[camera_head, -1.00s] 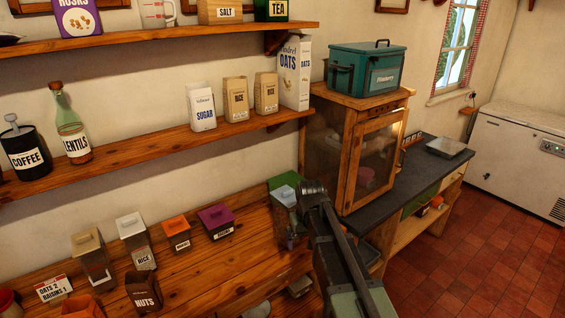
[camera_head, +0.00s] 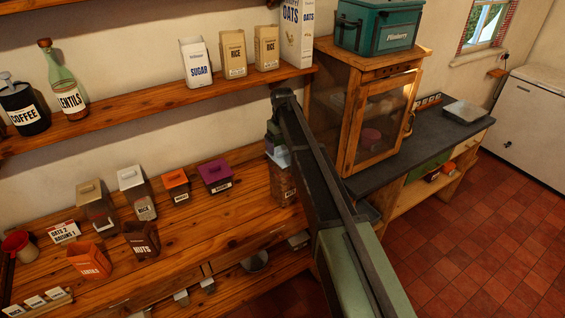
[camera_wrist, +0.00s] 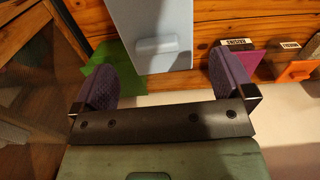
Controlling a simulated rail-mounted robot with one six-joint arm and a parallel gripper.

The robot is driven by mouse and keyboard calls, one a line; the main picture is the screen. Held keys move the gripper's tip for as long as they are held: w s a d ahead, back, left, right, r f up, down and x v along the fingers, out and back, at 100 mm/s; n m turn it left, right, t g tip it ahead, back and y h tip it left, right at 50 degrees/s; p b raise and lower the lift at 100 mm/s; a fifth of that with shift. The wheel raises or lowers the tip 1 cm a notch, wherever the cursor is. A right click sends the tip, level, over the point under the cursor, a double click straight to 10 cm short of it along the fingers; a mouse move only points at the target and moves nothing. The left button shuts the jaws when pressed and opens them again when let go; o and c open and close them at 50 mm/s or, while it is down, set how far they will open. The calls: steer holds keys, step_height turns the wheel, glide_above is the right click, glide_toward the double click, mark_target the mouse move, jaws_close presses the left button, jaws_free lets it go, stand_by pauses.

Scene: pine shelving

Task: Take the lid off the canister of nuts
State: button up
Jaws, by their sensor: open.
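The canister of nuts appears to be the clear, brown-filled one (camera_head: 282,185) with a pale blue lid (camera_head: 279,157), at the right end of the lower shelf. My arm partly hides it, and its label is only partly readable. In the wrist view the pale blue lid (camera_wrist: 152,20) with its bar handle (camera_wrist: 156,46) is on, just beyond my fingertips and between their lines. My gripper (camera_wrist: 162,65) is open and empty, its purple pads wide apart. A brown open-topped box labelled NUTS (camera_head: 142,240) stands farther left on that shelf.
A green lid (camera_wrist: 104,66) lies close to my left finger. Purple (camera_head: 215,173) and orange (camera_head: 175,179) lidded canisters stand left of the blue lid. A wooden cabinet (camera_head: 352,130) is close on the right. An upper shelf (camera_head: 150,125) runs above.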

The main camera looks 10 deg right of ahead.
mark_target(283, 151)
step_height(283, 151, down, 5)
steer(key=b, duration=0.5)
steer(key=shift+d+f, duration=0.15)
steer(key=shift+f, duration=0.05)
steer(key=shift+r, duration=0.25)
steer(key=c, duration=0.6)
